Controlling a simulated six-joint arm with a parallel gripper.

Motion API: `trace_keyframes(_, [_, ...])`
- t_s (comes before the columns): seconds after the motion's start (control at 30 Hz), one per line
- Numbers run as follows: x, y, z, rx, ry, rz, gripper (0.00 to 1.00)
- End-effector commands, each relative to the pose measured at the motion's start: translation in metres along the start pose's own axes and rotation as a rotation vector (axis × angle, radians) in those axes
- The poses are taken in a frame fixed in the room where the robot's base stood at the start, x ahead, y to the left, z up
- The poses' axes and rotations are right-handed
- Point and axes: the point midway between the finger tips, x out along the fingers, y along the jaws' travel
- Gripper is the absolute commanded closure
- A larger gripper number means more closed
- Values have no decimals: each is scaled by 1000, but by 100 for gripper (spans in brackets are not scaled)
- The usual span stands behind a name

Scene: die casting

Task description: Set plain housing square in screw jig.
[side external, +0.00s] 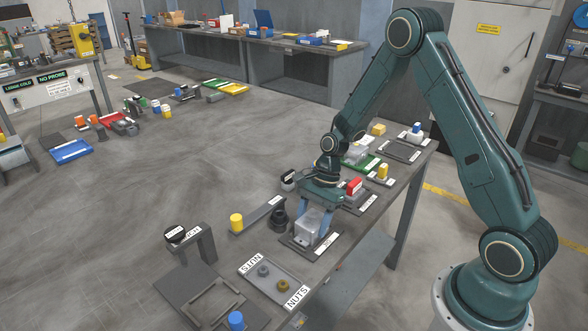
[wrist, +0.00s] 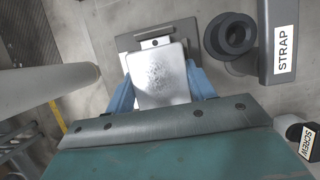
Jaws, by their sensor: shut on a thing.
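The plain housing, a pale grey metal block (side external: 309,222), is between the blue fingers of my gripper (side external: 313,226). In the wrist view the housing (wrist: 158,76) shows a plain, mottled face, with a finger on each side, and my gripper (wrist: 162,88) is shut on it. A flat dark grey plate (side external: 289,240) with a white label lies under the housing. The plate (wrist: 184,29) also shows past the housing's far end in the wrist view. The housing looks roughly in line with the plate, slightly turned. Whether it touches the plate or hangs just above it, I cannot tell.
A black ring-shaped part (side external: 279,217) stands close left, beside the STRAP bar (side external: 262,213) with a yellow cylinder (side external: 236,222). A tray labelled NUTS (side external: 272,281) lies in front. A red block (side external: 354,187) stands behind. A black SCREW-labelled item (wrist: 300,134) is at the wrist view's lower right.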

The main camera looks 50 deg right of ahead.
Motion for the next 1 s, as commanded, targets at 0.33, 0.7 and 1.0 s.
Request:
trace_keyframes(0.33, [0, 0, 0, -1, 0, -1, 85])
trace_keyframes(0.7, [2, 0, 0, -1, 0, -1, 85])
trace_keyframes(1.0, [2, 0, -1, -1, 0, -1, 32])
